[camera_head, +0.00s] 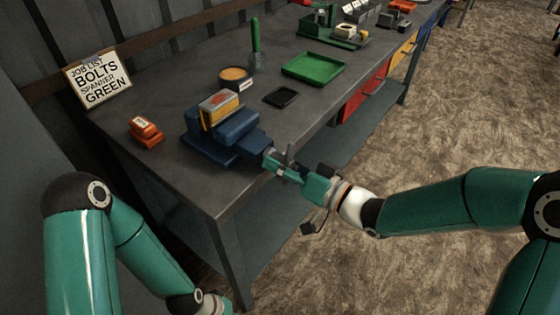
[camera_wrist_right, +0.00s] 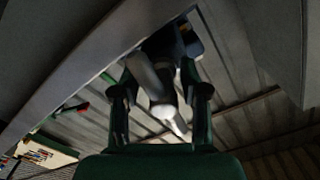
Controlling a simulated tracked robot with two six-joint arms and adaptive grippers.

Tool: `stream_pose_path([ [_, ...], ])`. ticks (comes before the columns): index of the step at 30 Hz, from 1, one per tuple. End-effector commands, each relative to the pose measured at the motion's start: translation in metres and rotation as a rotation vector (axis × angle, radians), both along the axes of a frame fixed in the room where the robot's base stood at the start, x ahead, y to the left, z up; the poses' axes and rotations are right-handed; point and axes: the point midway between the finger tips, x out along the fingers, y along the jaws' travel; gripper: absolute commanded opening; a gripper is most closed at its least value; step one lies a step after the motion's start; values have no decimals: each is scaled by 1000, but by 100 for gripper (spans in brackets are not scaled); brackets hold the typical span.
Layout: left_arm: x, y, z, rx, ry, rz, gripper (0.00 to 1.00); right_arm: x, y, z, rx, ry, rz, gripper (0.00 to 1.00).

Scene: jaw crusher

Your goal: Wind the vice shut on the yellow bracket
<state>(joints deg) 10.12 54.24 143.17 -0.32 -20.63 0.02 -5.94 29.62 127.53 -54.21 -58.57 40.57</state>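The blue vice (camera_head: 236,126) stands near the bench's front corner. The yellow bracket (camera_head: 208,118) sits upright at its jaws, with a pale and red block against it; I cannot tell whether the jaws press on it. My right gripper (camera_head: 281,168) is at the vice's front end, at the grey handle (camera_head: 290,153). In the right wrist view, its two fingers (camera_wrist_right: 160,92) stand apart on either side of the grey handle and pale screw end (camera_wrist_right: 165,108), with gaps showing. My left arm is low at left; its gripper is outside the picture.
An orange block (camera_head: 145,131) lies left of the vice. A round orange-filled tub (camera_head: 235,78), a small black tray (camera_head: 281,97) and a green tray (camera_head: 313,68) stand behind it. A job list sign (camera_head: 98,80) leans at the back. The floor at right is clear.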

Motion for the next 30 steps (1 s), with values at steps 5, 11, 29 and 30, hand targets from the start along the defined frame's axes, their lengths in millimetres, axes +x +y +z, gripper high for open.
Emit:
stream_pose_path([
  [5,0,0,0,0,0,0,0,1,0,2,2,-6,0,48],
  [11,0,0,1,0,0,0,0,-1,-3,4,3,-8,-1,48],
  [29,0,0,1,0,0,0,0,-59,-85,2,1,-6,-4,48],
  [30,0,0,1,0,0,0,0,-62,-89,2,1,-6,-5,48],
])
